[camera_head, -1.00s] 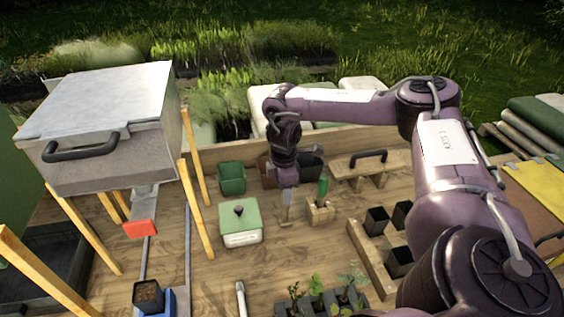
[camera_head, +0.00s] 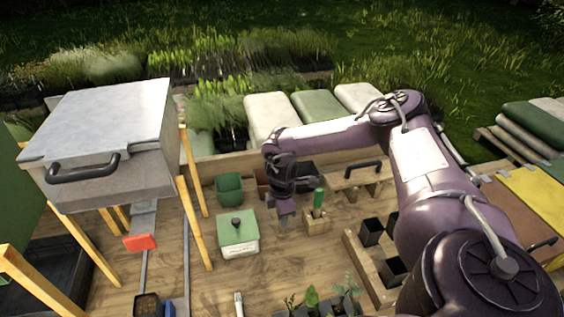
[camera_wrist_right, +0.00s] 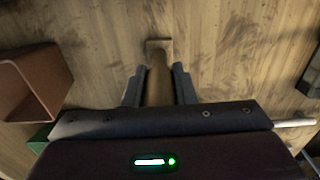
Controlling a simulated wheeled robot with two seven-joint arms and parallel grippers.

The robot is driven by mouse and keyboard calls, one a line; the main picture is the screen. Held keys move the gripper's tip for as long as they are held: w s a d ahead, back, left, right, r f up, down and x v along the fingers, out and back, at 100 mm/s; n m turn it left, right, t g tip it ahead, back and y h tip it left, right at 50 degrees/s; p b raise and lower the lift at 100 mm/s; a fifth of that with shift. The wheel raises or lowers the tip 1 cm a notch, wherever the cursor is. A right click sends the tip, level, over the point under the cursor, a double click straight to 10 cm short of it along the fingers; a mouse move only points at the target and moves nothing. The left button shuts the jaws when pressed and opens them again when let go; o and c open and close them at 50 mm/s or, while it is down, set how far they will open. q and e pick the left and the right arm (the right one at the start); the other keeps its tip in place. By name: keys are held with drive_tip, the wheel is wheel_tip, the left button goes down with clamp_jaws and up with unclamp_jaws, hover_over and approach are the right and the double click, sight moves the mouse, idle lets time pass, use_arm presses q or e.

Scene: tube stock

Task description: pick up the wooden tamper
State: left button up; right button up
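The wooden tamper (camera_wrist_right: 158,80) shows in the right wrist view as a light brown handle with a small squared end at the top. It lies between the two fingers of my right gripper (camera_wrist_right: 160,85), which flank it closely. I cannot tell whether both fingers press on it. Its near part is hidden by my gripper body. In the head view my right gripper (camera_head: 283,208) is low over the wooden table, between the green-lidded box and the small wooden block, and largely hides the tamper. My left gripper is not in view.
The green-lidded box (camera_head: 238,243) stands left of my right gripper. A wooden block with a green-handled tool (camera_head: 318,200) is close on its right. Behind are a green pot (camera_head: 229,188) and a brown pot (camera_wrist_right: 35,82). Black pots (camera_head: 371,232) stand at right.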

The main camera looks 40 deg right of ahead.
clamp_jaws()
